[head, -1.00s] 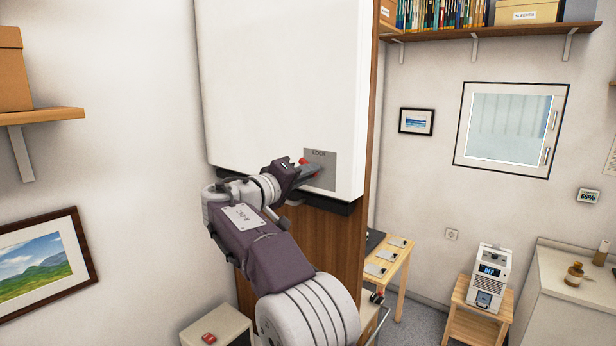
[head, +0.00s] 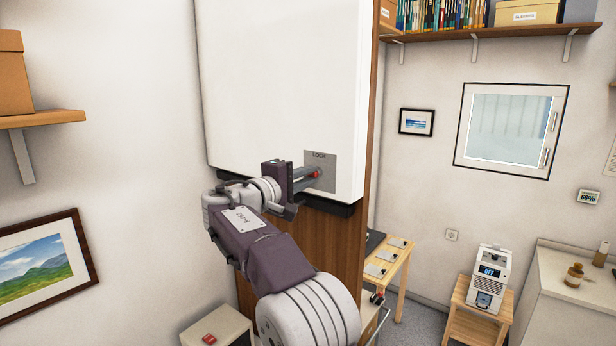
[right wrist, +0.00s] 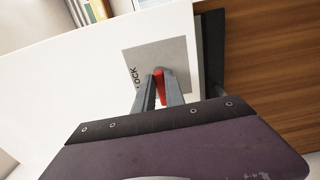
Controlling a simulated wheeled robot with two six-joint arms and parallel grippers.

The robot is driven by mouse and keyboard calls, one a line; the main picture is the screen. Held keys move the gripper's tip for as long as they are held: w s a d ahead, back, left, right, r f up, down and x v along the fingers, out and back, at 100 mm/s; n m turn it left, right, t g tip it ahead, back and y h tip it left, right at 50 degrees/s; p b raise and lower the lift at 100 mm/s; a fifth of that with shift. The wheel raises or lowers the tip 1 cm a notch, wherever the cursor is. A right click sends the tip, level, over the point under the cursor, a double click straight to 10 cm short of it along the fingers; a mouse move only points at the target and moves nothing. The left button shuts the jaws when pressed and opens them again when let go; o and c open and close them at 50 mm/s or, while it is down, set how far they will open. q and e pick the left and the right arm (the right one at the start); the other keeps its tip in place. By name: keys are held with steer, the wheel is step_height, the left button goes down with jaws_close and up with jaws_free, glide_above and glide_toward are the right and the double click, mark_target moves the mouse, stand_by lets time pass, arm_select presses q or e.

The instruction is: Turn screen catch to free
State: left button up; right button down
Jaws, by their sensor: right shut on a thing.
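The screen catch (head: 317,174) is a red handle on a grey plate (head: 325,160) marked LOCK, low on the right of the white screen (head: 285,80). My right gripper (head: 309,176) is at the plate, its fingers closed around the red handle. The fingers hide part of the catch. My left gripper is not in view.
The screen hangs on a brown wooden panel (head: 273,250). A framed landscape (head: 40,265) and a shelf (head: 40,118) are at the left. A wooden table (head: 388,262) stands behind the panel. A white box device (head: 490,272) sits on a stool at the right.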

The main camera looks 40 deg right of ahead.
stand_by(0.3)
steer(key=c, duration=1.4)
jaws_free()
steer(key=shift+w+a, duration=0.1)
steer(key=shift+a, duration=0.05)
steer(key=b+v, duration=0.3)
steer(key=v, duration=0.6)
steer(key=shift+b, duration=0.35)
